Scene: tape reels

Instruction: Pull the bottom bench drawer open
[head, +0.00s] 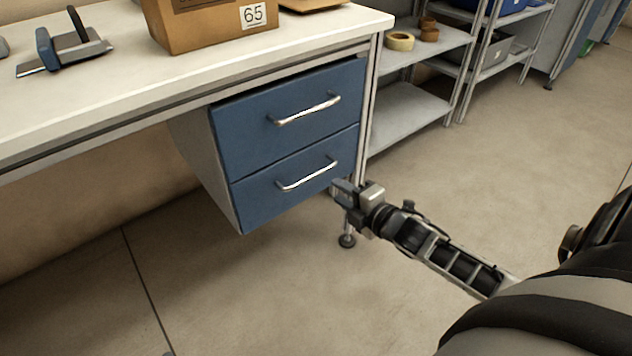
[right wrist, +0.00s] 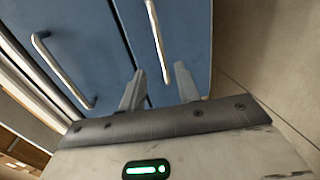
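The bottom bench drawer (head: 262,199) is a blue front under the bench, flush with the drawer above and looking shut. Its silver bar handle (head: 308,176) runs across it; in the right wrist view this handle (right wrist: 156,38) runs down between the fingers. My right gripper (head: 344,188) is at the right end of the bottom drawer's front, close to the handle's right end. In the right wrist view its two fingers (right wrist: 160,86) are apart, one on each side of the handle's near end. Contact cannot be told. My left gripper is not in view.
The blue upper drawer (head: 285,118) has a similar handle (head: 306,110). The white bench top (head: 115,100) carries a cardboard box (head: 212,28) marked 65. A bench leg (head: 369,120) stands just beside the gripper. Grey shelves (head: 405,118) stand behind. Floor (head: 270,300) before the drawers is clear.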

